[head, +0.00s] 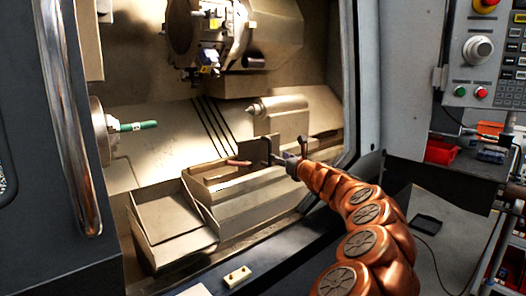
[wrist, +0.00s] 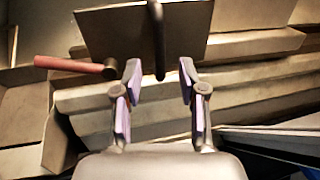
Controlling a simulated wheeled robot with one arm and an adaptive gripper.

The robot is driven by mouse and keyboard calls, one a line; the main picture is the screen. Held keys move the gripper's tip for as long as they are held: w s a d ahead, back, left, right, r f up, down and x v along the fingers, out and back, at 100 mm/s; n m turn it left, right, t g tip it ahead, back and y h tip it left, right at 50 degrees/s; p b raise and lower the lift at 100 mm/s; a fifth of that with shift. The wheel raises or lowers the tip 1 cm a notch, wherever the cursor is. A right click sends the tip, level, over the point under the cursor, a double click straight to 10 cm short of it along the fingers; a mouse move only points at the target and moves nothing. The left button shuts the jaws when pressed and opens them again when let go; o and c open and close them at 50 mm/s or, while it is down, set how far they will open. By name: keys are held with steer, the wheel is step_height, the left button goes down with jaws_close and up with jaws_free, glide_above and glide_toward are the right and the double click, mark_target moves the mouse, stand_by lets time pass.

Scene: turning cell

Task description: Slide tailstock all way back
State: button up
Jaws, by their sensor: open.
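The tailstock (head: 285,122) is a beige block on the right side of the lathe's interior, with its pointed quill aimed left. A dark upright bar handle (head: 268,150) stands in front of a beige plate (head: 215,170) below it. In the wrist view the bar (wrist: 157,35) hangs in front of the plate (wrist: 110,30), ahead of my gripper (wrist: 160,80). In the head view my gripper (head: 289,156) is just right of the bar. Its fingers are apart with nothing held. I cannot tell if they touch the bar or how it joins the tailstock.
A red-handled tool (head: 238,162) lies left of the bar; it also shows in the wrist view (wrist: 75,64). The chuck (head: 103,130) holds a green piece (head: 138,126) at left. The turret (head: 210,35) hangs above. The door frame (head: 361,80) stands right of the opening.

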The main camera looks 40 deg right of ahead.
mark_target(271, 152)
steer(key=x, duration=0.2)
steer(key=shift+w, duration=0.3)
steer(key=shift+x, duration=2.5)
jaws_close()
